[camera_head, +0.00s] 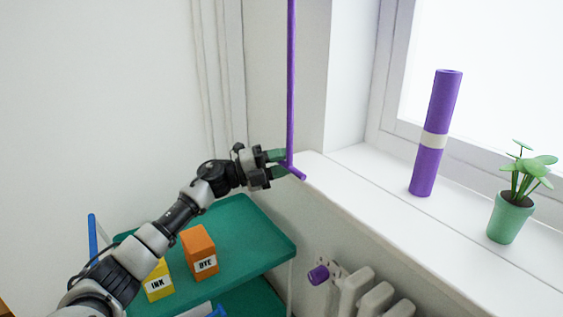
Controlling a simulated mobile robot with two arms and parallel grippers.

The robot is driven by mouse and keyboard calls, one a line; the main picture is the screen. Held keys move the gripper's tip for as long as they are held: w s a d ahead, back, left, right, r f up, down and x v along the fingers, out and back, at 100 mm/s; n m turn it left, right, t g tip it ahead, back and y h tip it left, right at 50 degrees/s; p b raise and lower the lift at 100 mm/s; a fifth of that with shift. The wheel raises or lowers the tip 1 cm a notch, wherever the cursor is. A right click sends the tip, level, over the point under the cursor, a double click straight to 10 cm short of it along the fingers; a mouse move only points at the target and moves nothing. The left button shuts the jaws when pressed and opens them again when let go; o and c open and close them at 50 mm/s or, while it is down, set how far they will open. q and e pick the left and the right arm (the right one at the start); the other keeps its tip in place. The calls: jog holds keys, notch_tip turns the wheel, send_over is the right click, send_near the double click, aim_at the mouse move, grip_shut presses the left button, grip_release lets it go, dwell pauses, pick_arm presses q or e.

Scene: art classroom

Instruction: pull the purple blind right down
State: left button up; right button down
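A thin purple rod or cord (291,80) hangs straight down from the top edge, left of the window. At its lower end is a short slanted purple bar (296,172). The blind itself cannot be made out. My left gripper (286,163), with green fingers, is at this lower end. Its fingertips are at the bar, one above the other with a small gap; whether they are closed on it is unclear. My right gripper is out of view.
A purple roll with a pale band (426,165) and a potted plant (507,218) stand on the white sill (400,230). Below are a radiator (352,293) and its purple knob (318,275). A green trolley (250,245) holds an orange DYE box (199,252) and yellow INK box (158,282).

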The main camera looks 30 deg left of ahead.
pick_arm(q)
jog(key=shift+o, duration=0.4)
jog(key=shift+s+a+f, duration=0.1)
jog(key=shift+s+a, duration=0.15)
jog(key=shift+a, duration=0.05)
jog(key=b+v, duration=0.1)
jog(key=v, duration=0.9)
jog(key=shift+b, duration=0.3)
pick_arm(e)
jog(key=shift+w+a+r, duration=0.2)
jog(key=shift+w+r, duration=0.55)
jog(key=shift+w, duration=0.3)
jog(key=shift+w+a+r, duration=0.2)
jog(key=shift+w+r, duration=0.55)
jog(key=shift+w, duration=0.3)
